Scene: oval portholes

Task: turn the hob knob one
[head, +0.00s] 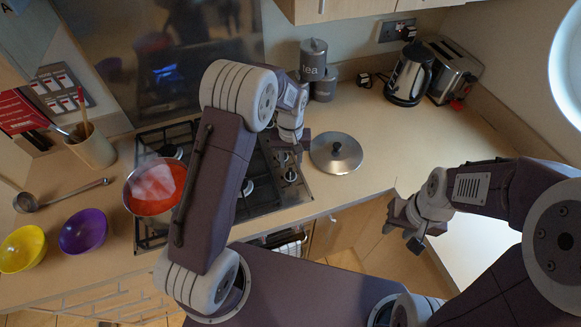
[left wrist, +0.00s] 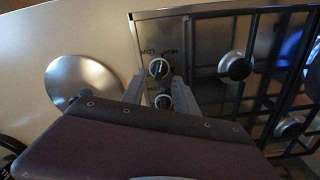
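The hob (head: 265,195) is set in the worktop, with small knobs along its right edge. One knob (head: 290,175) shows just in front of my left gripper (head: 293,147). In the left wrist view, an upper knob (left wrist: 158,68) sits beside LOW and HIGH markings, and a lower knob (left wrist: 163,101) sits below it. My left gripper's fingers (left wrist: 158,90) are apart, one on each side of the lower knob; I cannot tell whether they touch it. My right gripper (head: 403,226) looks open and empty, off the worktop's front edge.
A pan of red soup (head: 155,190) stands on the hob's left side, partly behind my left arm. A metal lid (head: 336,153) lies right of the hob. A kettle (head: 409,75) and toaster (head: 451,70) stand at the back right. Bowls (head: 84,231) sit at the left.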

